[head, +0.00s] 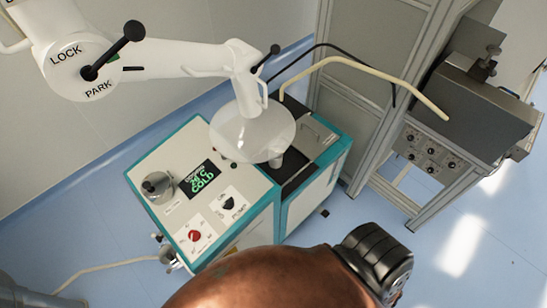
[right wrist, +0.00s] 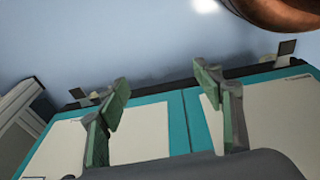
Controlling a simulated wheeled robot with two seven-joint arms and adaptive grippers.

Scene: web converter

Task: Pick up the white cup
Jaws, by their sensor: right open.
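I cannot make out a white cup for certain. In the head view a small pale cup-like shape (head: 276,158) shows at the edge of a clear round disc (head: 252,130), above the teal-and-white machine (head: 150,205); the disc partly hides it. My right gripper (right wrist: 162,98) shows in the right wrist view with its green-padded fingers wide apart and nothing between them. It faces teal-edged white panels (right wrist: 145,135), and no cup shows in that view. I cannot make out the right gripper's fingers in the head view. My left gripper is in neither view.
A white jointed arm marked LOCK and PARK (head: 75,65) hangs over the machine. A pale hose (head: 370,68) and a black cable run towards a grey cabinet (head: 350,110). A metal unit with knobs (head: 432,148) stands at right. Blue floor (head: 470,230) is open at lower right.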

